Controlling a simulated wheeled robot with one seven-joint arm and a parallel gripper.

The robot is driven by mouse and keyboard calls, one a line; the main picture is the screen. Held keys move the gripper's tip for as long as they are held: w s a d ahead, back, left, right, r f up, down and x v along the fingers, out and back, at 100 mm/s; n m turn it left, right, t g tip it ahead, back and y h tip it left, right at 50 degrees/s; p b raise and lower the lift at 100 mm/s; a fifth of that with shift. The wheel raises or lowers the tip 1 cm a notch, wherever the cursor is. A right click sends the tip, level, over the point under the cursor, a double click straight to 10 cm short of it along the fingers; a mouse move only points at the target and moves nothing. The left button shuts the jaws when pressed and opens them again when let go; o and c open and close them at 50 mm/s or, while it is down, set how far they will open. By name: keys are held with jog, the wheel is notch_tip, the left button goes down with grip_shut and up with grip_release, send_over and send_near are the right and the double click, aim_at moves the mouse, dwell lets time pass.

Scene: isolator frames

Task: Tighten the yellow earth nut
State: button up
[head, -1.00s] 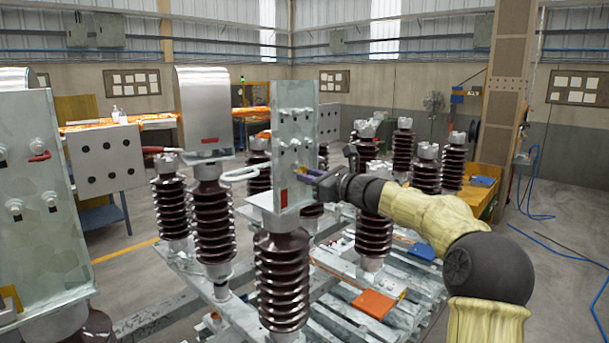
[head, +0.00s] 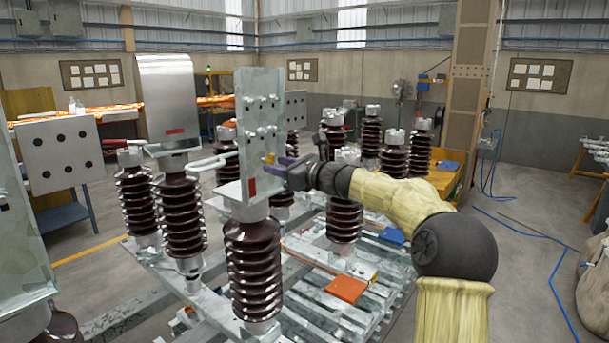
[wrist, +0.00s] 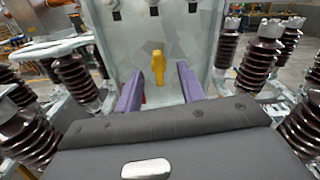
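The yellow earth nut (wrist: 158,66) sticks out from the face of an upright metal plate (wrist: 185,35) in the wrist view. It also shows small in the head view (head: 268,158), on the plate above a brown ribbed insulator (head: 252,265). My gripper (wrist: 158,88) has two purple fingers, spread apart, one on each side of the nut as seen in the wrist view. There is a visible gap between each finger and the nut. In the head view my gripper (head: 278,168) is close to the plate's right side. I cannot tell whether the fingertips reach past the nut.
Bolts (head: 262,115) stand out on the plate above the nut. Brown insulators (head: 182,215) stand to the left and behind. An orange block (head: 346,288) lies on the grey frame below my arm. Open floor (head: 500,270) lies to the right.

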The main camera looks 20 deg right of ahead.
jog(key=b+v, duration=0.5)
jog(key=v, duration=1.1)
jog(key=shift+s, duration=0.35)
jog(key=shift+d, duration=0.15)
jog(key=s+a+f+n+g+h, duration=0.2)
jog(key=s+a+f+n+g, duration=0.25)
jog(key=f, duration=0.65)
jog(key=s+a+f+n+g+h, duration=0.1)
jog(key=a+f+n+g+h, duration=0.15)
jog(key=a+f+n, duration=0.65)
jog(key=s+d+f+n+g+h, duration=0.1)
jog(key=s+f+n+g+h, duration=0.4)
jog(key=s+f+n, duration=0.8)
jog(key=s+f+h, duration=0.1)
jog(key=s+f, duration=0.4)
jog(key=s, duration=0.2)
jog(key=shift+d+f+n, duration=0.25)
jog(key=shift+f+n, duration=0.05)
jog(key=shift+n, duration=0.05)
jog(key=shift+a, duration=0.1)
